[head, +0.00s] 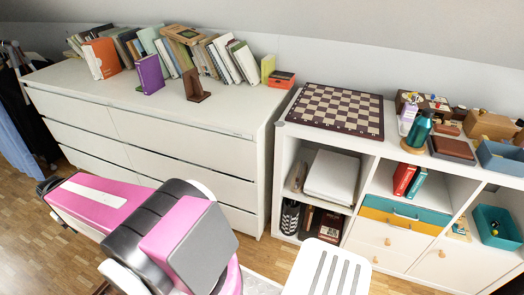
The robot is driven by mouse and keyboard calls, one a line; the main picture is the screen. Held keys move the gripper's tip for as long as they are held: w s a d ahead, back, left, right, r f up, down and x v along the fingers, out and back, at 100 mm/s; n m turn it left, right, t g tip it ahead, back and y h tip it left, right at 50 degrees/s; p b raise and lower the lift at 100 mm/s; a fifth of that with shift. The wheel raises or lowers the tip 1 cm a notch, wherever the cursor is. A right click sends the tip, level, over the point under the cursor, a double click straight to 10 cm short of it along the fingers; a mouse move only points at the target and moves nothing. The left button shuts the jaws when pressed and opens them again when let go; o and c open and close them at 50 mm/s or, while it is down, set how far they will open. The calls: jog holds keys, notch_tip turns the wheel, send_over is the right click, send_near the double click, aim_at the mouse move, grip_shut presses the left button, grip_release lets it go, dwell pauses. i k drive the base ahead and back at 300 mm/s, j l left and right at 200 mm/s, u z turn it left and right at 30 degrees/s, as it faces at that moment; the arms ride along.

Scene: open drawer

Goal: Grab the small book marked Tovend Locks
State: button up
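No lettering is legible, so I cannot tell which book is marked Tovend Locks. On the white dresser, a purple book (150,75) stands apart in front of a row of leaning books (215,57). An orange book (102,58) leans at the left of the row. A lime green book (268,68) stands at its right end. A red book (404,179) and a teal book (416,184) stand in a cubby of the white shelf unit. My pink and black arm fills the lower left, in front of the dresser. I cannot make out my gripper's fingers.
The white dresser (190,126) has a clear front top, and its visible drawers look shut. The shelf unit (370,150) carries a chessboard (336,110), a teal bottle (419,130) and boxes. A white slatted seat (327,273) stands at the bottom. Wooden floor shows at left.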

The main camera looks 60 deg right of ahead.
aim_at(404, 171)
jog(key=k+z, duration=0.2)
jog(key=z, duration=2.75)
jog(key=j+z, duration=0.1)
jog(key=z, duration=0.3)
jog(key=j+z, duration=0.1)
jog(key=z, duration=0.3)
jog(key=j+z, duration=0.1)
jog(key=z, duration=0.3)
